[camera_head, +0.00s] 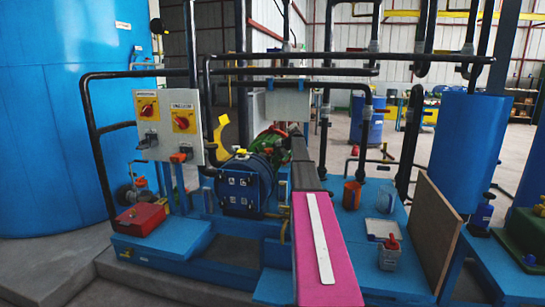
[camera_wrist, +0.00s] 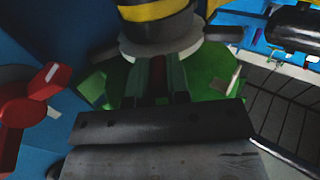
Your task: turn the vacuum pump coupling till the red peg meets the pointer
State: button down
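The green coupling (camera_wrist: 205,75) fills the middle of the wrist view, below a dark cylinder with a yellow band (camera_wrist: 155,10). In the head view the green coupling (camera_head: 267,140) shows behind the blue motor, partly hidden by my arm. My gripper (camera_wrist: 157,72) is in front of the coupling, fingers close together. I cannot make out the pointer with certainty.
A blue motor (camera_head: 245,187) and a switch panel (camera_head: 168,125) stand left of my arm. Dark pipes (camera_head: 290,71) cross above the skid. A red box (camera_head: 140,219) lies at left. A red handle-like part (camera_wrist: 22,110) is left in the wrist view.

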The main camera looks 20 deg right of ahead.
jog(key=shift+w+a+r+g+h, duration=0.3)
jog(key=shift+r+g+h, duration=0.1)
jog(key=shift+h, duration=0.1)
jog(key=shift+w+a+r, duration=0.2)
jog(key=shift+a+r, duration=0.15)
jog(key=shift+r, duration=0.1)
jog(key=c, duration=1.1)
grip_release()
jog(key=shift+a, duration=0.1)
